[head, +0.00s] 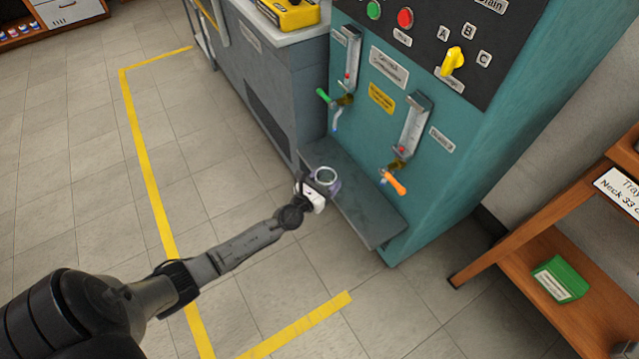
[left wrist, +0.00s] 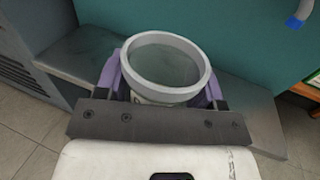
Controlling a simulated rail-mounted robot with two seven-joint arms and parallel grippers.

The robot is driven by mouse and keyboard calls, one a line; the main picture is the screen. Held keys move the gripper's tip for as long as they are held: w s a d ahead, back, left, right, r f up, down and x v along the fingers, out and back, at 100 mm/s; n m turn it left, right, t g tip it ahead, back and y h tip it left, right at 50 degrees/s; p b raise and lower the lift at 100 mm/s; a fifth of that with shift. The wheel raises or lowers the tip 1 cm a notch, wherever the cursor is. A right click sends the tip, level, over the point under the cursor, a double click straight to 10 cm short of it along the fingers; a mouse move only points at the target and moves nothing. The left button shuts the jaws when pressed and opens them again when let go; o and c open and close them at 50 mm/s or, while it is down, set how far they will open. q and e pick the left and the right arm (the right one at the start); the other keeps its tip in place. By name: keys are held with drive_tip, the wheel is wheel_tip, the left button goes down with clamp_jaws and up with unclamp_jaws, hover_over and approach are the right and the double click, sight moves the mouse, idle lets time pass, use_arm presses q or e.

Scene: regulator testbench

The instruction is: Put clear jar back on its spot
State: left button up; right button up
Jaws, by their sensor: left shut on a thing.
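The clear jar (head: 327,178) is at the left part of the grey shelf (head: 372,212) on the front of the teal testbench. In the left wrist view the jar (left wrist: 166,62) has a pale round rim and an open top, and looks upright. My left gripper (head: 322,187) is shut on the jar, with its purple fingers (left wrist: 160,85) on either side of it. The jar's base is hidden, so I cannot tell whether it touches the shelf (left wrist: 248,105). My right gripper is not in view.
Above the shelf, the teal panel (head: 440,140) carries two flow tubes, a green-handled valve (head: 323,95) and an orange-handled valve (head: 393,182). A grey cabinet (head: 285,90) stands to the left. A wooden rack (head: 560,250) stands at right. The right part of the shelf is clear.

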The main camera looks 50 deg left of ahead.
use_arm(q)
drive_tip(key=shift+w+d, duration=0.15)
drive_tip(key=shift+w, duration=1.05)
drive_tip(key=shift+w+d+f+b, duration=0.1)
drive_tip(key=shift+w+d+b, duration=0.1)
drive_tip(key=shift+w, duration=0.35)
drive_tip(key=shift+w+d+f+b, duration=0.1)
drive_tip(key=shift+w+b, duration=0.1)
drive_tip(key=shift+w, duration=0.3)
drive_tip(key=shift+w+d+f+b, duration=0.15)
drive_tip(key=shift+w+b, duration=0.15)
drive_tip(key=shift+w, duration=0.3)
drive_tip(key=shift+w+d+f+b, duration=0.1)
drive_tip(key=shift+w+b, duration=0.2)
drive_tip(key=shift+w, duration=0.55)
drive_tip(key=shift+f+b, duration=0.45)
drive_tip(key=shift+b, duration=0.1)
drive_tip(key=o, duration=1.1)
